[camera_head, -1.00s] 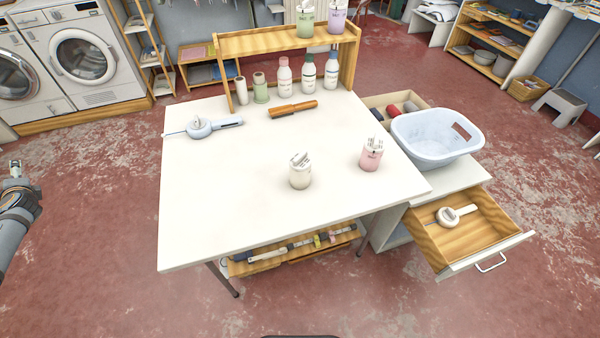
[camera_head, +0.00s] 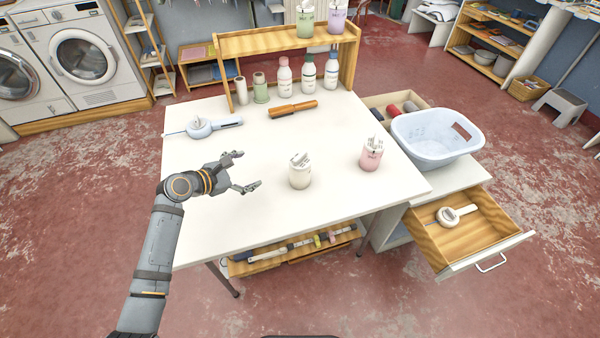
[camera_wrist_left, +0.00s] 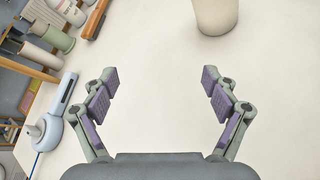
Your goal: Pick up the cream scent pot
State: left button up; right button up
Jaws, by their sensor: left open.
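The cream scent pot (camera_head: 300,174) stands upright on the white table (camera_head: 240,230), with pale sticks or tags at its top. In the left wrist view the lower part of a cream pot (camera_wrist_left: 215,14) shows at the top, beyond the fingertips and right of centre. My left gripper (camera_head: 248,171) is open and empty over the table, to the left of the cream pot and apart from it. In the left wrist view its two fingers (camera_wrist_left: 158,82) are spread wide with bare table between them. My right gripper is in neither view.
A pink scent pot (camera_head: 372,154) stands right of the cream one. A brown-handled brush (camera_head: 292,109), bottles (camera_head: 308,74) and a wooden shelf (camera_head: 290,42) are at the back. A pale blue tool (camera_head: 205,126) lies at the left. A basket (camera_head: 435,135) and open drawer (camera_head: 465,235) are at the right.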

aim_at(300, 164)
pick_arm(q)
jog(key=s+d+r+n+g+h, duration=0.2)
jog(key=s+d+h, duration=0.15)
jog(key=d, duration=0.35)
jog(key=shift+y, duration=0.25)
jog(key=x, duration=1.1)
jog(key=shift+d+f, duration=0.1)
jog(key=shift+f, duration=0.2)
jog(key=shift+s, duration=0.15)
jog(key=shift+c, duration=1)
jog(key=c, duration=1.1)
notch_tip(300, 164, up, 10)
jog(key=shift+r, duration=0.1)
notch_tip(300, 164, down, 7)
jog(key=shift+f, duration=0.1)
jog(key=shift+f, duration=0.1)
jog(key=shift+f, duration=1.2)
